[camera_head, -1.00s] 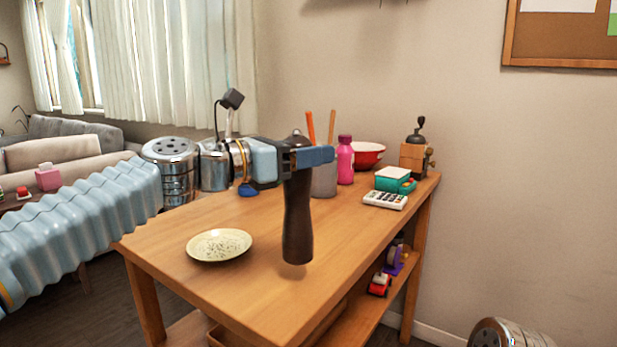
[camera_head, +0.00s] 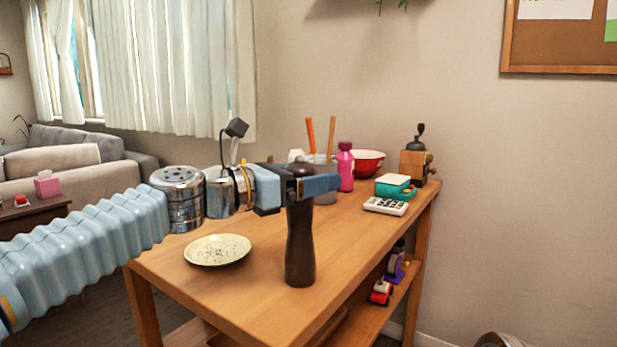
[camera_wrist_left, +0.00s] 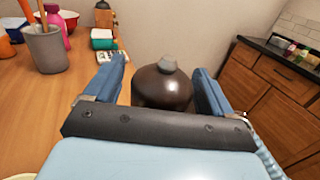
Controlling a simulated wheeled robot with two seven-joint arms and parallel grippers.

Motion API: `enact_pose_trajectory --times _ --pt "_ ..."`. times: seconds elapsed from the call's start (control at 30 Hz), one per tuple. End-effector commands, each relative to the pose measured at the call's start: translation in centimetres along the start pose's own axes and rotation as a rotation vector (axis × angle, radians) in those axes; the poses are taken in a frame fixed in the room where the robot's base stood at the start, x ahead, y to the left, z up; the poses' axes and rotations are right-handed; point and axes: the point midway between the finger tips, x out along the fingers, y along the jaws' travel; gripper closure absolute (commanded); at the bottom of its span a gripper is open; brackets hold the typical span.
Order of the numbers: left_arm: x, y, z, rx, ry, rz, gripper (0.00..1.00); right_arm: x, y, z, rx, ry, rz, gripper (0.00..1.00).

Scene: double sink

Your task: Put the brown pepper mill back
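The brown pepper mill (camera_head: 300,245) is dark and stands upright at the front part of the wooden table, its base appearing to rest on the top. My left gripper (camera_head: 313,180) is level with the mill's upper part, with one finger on either side of it. In the left wrist view the mill's rounded head and grey knob (camera_wrist_left: 163,85) sit between the blue fingers, with a narrow gap showing at each side, so the gripper looks open. My right gripper is not in view.
A speckled plate (camera_head: 217,250) lies left of the mill.

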Motion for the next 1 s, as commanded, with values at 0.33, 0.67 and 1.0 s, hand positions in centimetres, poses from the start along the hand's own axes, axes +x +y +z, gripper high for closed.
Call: enact_pose_trajectory --times 0.33,0.67,1.0 --pt "-2.6 0.1 0.2 0.002 -0.001 0.004 0.16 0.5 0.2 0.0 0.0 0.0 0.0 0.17" --pt "-9.9 0.0 0.2 0.002 0.0 0.003 0.16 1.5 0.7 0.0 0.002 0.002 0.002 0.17" --pt "-12.1 0.0 0.3 0.0 0.0 -0.001 0.16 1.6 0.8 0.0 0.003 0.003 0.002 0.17"
